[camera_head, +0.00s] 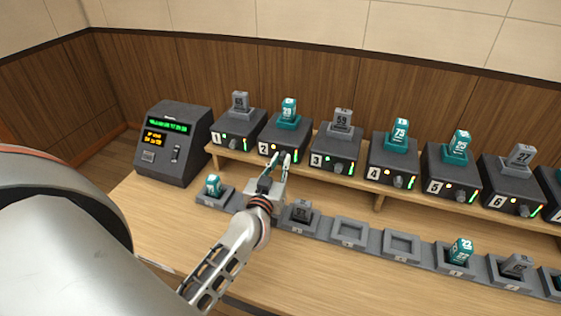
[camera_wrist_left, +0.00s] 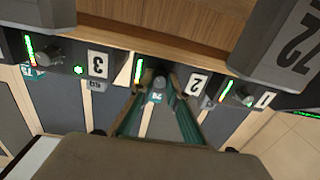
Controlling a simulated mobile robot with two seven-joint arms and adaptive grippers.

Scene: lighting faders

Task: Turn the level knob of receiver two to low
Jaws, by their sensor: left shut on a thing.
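Receiver two (camera_head: 271,137) is a dark box on the raised shelf, with a white "2" label, small lights and a teal pack marked 29 on top. My left gripper (camera_head: 282,160) reaches its front from below. In the left wrist view, turned upside down, the two fingers (camera_wrist_left: 158,88) straddle the dark round level knob (camera_wrist_left: 149,75) of receiver two and are shut on it. The "2" label (camera_wrist_left: 196,85) and a lit green bar sit on either side of it. The knob's pointer direction cannot be made out. My right gripper is not in view.
Receiver one (camera_head: 234,130) and receiver three (camera_head: 335,147) stand close on either side, with more receivers to the right. A row of grey trays (camera_head: 327,228), some holding packs, lies below. A dark display unit (camera_head: 172,143) stands at left.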

